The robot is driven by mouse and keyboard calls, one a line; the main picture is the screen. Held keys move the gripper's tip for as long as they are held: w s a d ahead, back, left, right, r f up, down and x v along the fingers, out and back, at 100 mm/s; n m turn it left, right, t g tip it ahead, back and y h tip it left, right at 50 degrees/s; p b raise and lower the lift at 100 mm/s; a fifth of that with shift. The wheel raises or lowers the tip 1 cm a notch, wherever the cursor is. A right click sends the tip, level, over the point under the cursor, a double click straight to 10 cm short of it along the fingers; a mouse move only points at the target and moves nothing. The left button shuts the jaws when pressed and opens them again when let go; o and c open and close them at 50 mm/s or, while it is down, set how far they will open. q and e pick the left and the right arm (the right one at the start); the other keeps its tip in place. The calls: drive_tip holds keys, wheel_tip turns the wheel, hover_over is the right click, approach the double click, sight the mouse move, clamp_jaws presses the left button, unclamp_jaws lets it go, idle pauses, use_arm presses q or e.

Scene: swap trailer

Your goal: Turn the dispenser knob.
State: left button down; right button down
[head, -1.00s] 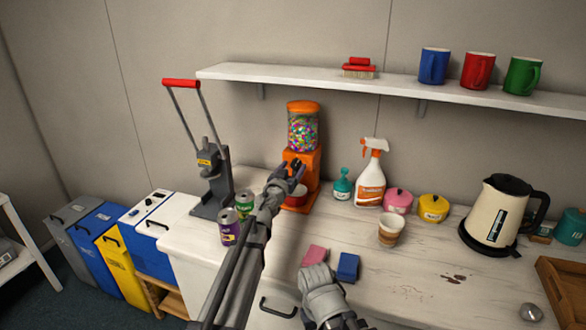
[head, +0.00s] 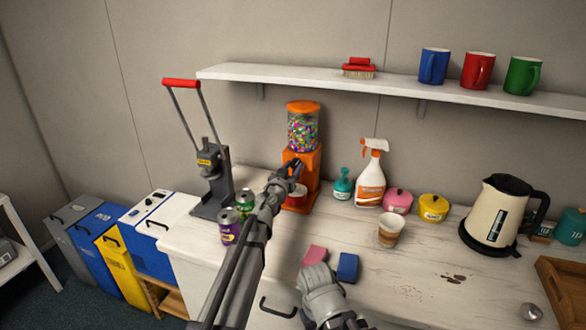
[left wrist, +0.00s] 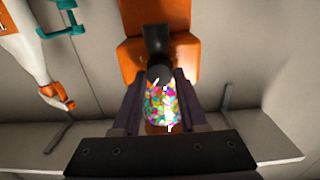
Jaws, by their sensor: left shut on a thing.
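The dispenser (head: 303,135) is an orange machine with a clear globe of coloured candies. It stands on the counter against the wall. My left gripper (head: 295,168) is at its front, below the globe. In the left wrist view, the dispenser's orange body (left wrist: 183,62) is at the top and the candies show between my fingers. The black knob (left wrist: 157,42) points toward the camera, its end between the fingers of my left gripper (left wrist: 160,88), which are shut on it. In the head view, the gripper hides the knob.
Two cans (head: 231,225) stand close beside my left forearm. A lever press (head: 212,180) is to the left of the dispenser. A teal bottle (head: 342,185) and a spray bottle (head: 371,175) are to its right. A shelf (head: 400,90) runs above. Pink and blue sponges (head: 347,267) lie in front.

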use_arm(q)
drive_tip(key=shift+m, duration=0.3)
drive_tip(key=shift+d+m, duration=0.1)
drive_tip(key=shift+m, duration=3)
drive_tip(key=shift+c, duration=2.3)
unclamp_jaws()
drive_tip(key=v, duration=0.8)
